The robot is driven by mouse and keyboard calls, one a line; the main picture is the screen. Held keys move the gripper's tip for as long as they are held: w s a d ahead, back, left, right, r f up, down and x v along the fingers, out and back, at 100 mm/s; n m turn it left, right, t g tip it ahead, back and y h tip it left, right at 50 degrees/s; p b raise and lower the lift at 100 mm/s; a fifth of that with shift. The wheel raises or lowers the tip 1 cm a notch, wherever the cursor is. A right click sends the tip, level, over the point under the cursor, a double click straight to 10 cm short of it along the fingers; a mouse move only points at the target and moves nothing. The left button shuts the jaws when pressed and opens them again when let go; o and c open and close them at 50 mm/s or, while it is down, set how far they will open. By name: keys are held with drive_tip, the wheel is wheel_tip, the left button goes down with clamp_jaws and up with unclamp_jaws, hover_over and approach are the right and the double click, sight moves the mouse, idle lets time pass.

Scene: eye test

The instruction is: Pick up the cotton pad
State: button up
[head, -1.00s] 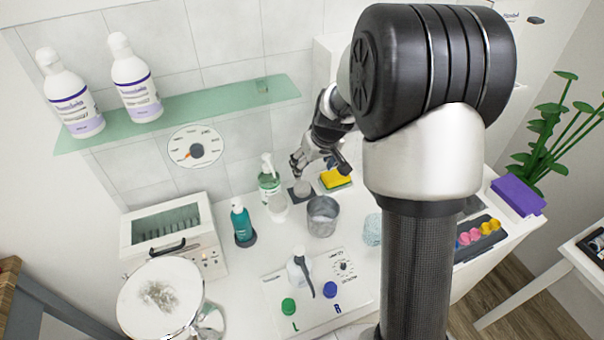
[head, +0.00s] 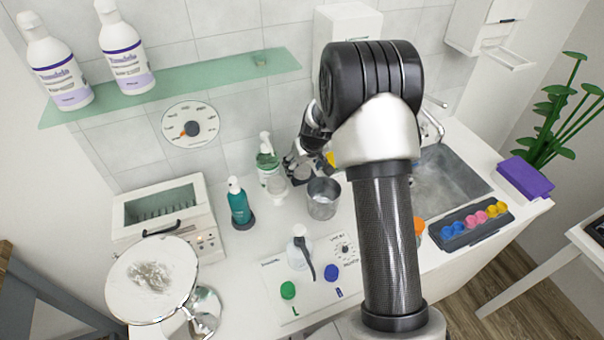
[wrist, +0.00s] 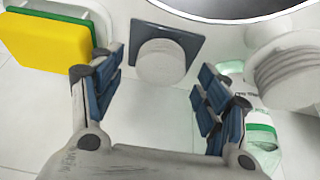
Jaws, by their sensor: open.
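A pale round piece with faint ridged sides, seemingly the cotton pad (wrist: 161,62), sits on a dark square coaster (wrist: 188,44) in the wrist view. My gripper (wrist: 158,88) is open. Its blue-padded fingers stand to the left and right of the pale piece, with nothing between them in grip. In the head view my gripper (head: 304,160) is beside the green bottle and largely hides the coaster and pad. Whether the pale piece is one pad or a stack, I cannot tell.
A yellow-green sponge (wrist: 48,42) lies left of the fingers. A ribbed white object (wrist: 285,68) and a green-labelled bottle (wrist: 258,128) stand close on the right. A metal cup (head: 322,200) stands near the gripper. A sink (head: 445,180) lies to the right.

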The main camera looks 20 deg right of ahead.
drive_tip(key=shift+w+f, duration=0.2)
drive_tip(key=shift+f, duration=0.35)
drive_tip(key=shift+c, duration=0.5)
drive_tip(key=c, duration=0.7)
